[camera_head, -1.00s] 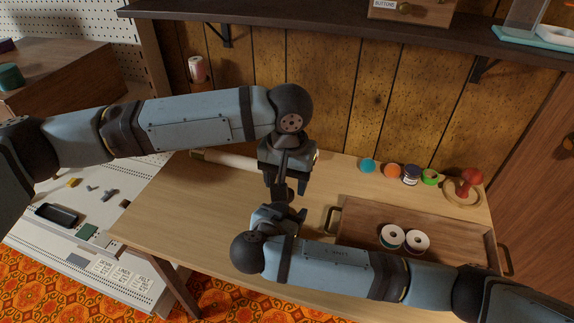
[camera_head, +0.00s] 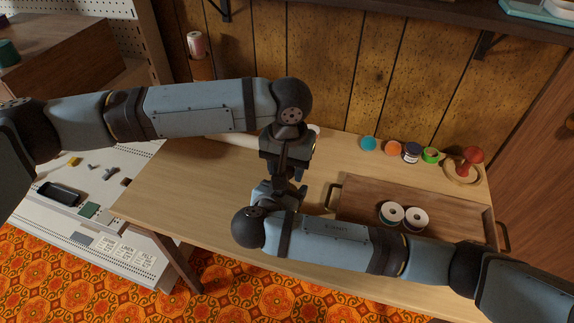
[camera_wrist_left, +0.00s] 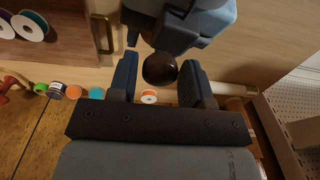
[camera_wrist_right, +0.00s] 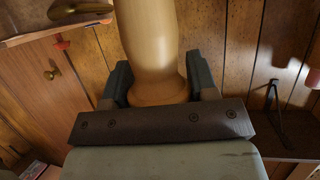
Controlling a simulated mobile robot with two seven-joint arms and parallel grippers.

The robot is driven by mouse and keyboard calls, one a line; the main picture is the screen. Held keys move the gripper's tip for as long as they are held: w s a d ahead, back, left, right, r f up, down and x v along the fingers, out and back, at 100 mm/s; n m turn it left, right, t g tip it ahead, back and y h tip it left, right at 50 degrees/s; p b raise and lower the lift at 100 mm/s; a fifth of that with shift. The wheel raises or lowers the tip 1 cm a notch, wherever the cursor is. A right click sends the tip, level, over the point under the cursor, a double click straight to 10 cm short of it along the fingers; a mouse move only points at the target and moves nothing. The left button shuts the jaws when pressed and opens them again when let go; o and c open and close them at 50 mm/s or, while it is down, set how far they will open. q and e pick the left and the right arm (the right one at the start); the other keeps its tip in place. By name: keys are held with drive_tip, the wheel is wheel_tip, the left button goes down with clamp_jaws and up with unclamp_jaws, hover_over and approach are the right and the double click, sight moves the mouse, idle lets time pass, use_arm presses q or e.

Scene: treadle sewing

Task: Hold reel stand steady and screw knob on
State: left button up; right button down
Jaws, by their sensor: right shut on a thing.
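A pale wooden turned post of the reel stand (camera_wrist_right: 148,45) stands between the fingers of my right gripper (camera_wrist_right: 157,70), which is shut on it near its flared end. Those fingers are spread with a gap on both sides of the knob. Whether the knob touches the post is hidden. In the head view the grippers meet one above the other over the table, and the arms hide the stand and knob.
A wooden tray (camera_head: 355,193) with two reels (camera_head: 403,216) lies right of the grippers. The table's left part (camera_head: 180,200) is clear. A shelf (camera_head: 370,8) overhangs the back.

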use_arm(q)
drive_tip(key=shift+o, duration=0.9)
drive_tip(key=shift+s+r, duration=0.1)
drive_tip(key=shift+r, duration=2.15)
drive_tip(key=shift+c, duration=0.4)
wheel_tip(320, 180, up, 4)
drive_tip(key=shift+f, duration=0.2)
drive_tip(key=shift+f, duration=0.1)
drive_tip(key=shift+f, duration=3.95)
